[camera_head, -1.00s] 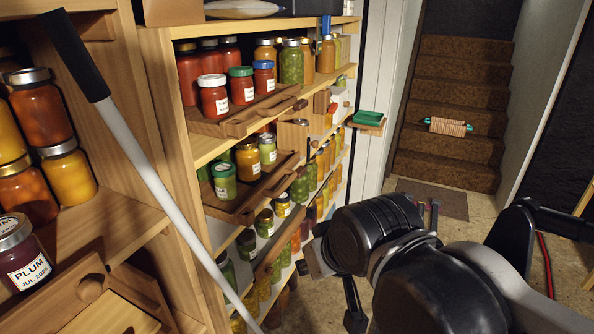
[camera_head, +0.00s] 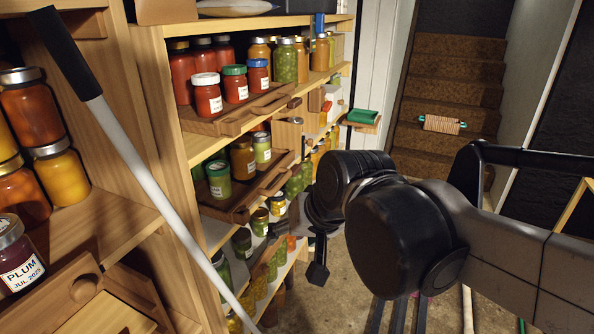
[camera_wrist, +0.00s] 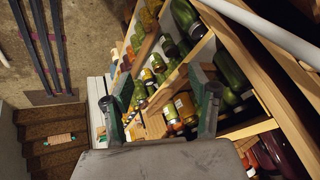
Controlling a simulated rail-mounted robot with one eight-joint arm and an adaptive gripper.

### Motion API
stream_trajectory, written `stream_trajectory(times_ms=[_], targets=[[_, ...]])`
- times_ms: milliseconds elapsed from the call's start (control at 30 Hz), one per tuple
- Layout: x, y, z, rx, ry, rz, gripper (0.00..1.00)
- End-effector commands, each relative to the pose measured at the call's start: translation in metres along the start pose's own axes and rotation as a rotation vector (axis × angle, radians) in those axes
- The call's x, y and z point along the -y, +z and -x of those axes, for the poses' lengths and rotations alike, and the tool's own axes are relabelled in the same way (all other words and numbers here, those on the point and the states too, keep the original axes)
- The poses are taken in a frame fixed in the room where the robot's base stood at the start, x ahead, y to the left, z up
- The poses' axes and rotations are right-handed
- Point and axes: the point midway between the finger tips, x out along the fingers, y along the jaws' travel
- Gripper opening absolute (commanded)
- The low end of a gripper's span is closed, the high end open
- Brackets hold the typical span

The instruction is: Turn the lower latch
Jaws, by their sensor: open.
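My gripper (camera_wrist: 164,92) is open, its two dark fingers spread in the wrist view, with shelves and jars beyond them. In the head view one black finger (camera_head: 318,272) hangs in front of the lower shelves, right of the jars. The wooden lower tray (camera_head: 228,210) also holds jars, with a slatted front rail. I cannot tell the lower latch with certainty; my arm hides part of the lower shelves. No contact between the fingers and the shelf can be made out.
A white pole with a black grip (camera_head: 68,55) slants across the left front. A plum jar (camera_head: 18,258) stands at the left. A green box (camera_head: 363,117) sits on a small ledge.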

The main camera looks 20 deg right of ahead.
Motion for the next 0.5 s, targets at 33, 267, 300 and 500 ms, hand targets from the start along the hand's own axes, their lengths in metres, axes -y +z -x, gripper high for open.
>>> stream_trajectory(times_ms=[33, 267, 300, 500], targets=[[0.002, -0.014, -0.004, 0.009, -0.016, -0.063, 0.64], [0.010, -0.067, -0.028, 0.062, -0.106, -0.367, 0.73], [0.011, -0.076, -0.033, 0.072, -0.123, -0.418, 0.73], [0.009, -0.125, -0.060, 0.123, -0.206, -0.673, 0.73]])
